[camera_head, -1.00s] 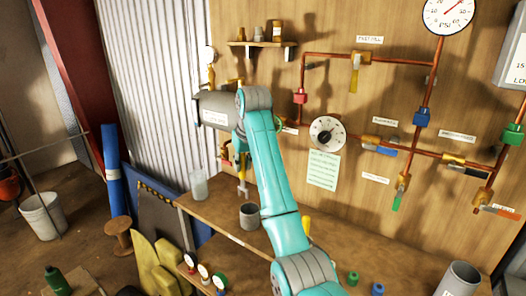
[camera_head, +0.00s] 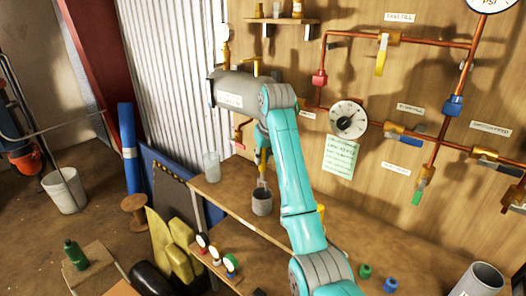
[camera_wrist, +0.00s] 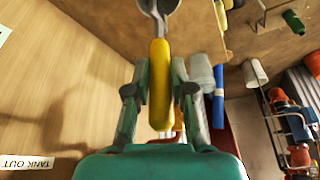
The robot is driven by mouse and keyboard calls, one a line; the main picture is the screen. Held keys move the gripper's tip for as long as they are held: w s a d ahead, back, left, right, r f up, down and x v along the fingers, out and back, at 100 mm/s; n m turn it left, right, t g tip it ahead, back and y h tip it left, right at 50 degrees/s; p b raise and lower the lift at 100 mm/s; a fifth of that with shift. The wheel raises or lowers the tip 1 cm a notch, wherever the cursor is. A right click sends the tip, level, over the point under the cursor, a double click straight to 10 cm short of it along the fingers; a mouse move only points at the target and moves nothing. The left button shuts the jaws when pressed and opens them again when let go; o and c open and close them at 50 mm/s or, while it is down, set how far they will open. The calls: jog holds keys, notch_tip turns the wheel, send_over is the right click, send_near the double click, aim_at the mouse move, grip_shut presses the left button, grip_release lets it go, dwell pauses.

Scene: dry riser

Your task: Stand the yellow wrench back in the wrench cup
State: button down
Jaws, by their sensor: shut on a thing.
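The yellow wrench (camera_wrist: 160,75) is between my gripper's fingers (camera_wrist: 160,90) in the wrist view, gripped by its yellow handle. Its grey metal end points away from my gripper. In the head view the wrench (camera_head: 263,165) hangs roughly upright, grey end down, partly hidden by my arm. The grey wrench cup (camera_head: 262,203) stands on the wooden bench (camera_head: 235,193) directly below it. The wrench's lower end is at the cup's mouth; I cannot tell whether it is inside the rim.
A clear glass (camera_head: 211,166) stands left of the cup on the bench. A wooden wall with copper pipes and a dial (camera_head: 348,119) rises behind. Green (camera_head: 365,271) and blue (camera_head: 390,285) caps and a grey cylinder (camera_head: 480,281) are at the right.

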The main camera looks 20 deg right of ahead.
aim_at(263, 181)
jog(key=shift+f, duration=4.45)
jog(key=c, duration=0.9)
grip_release()
jog(key=shift+v, duration=3.7)
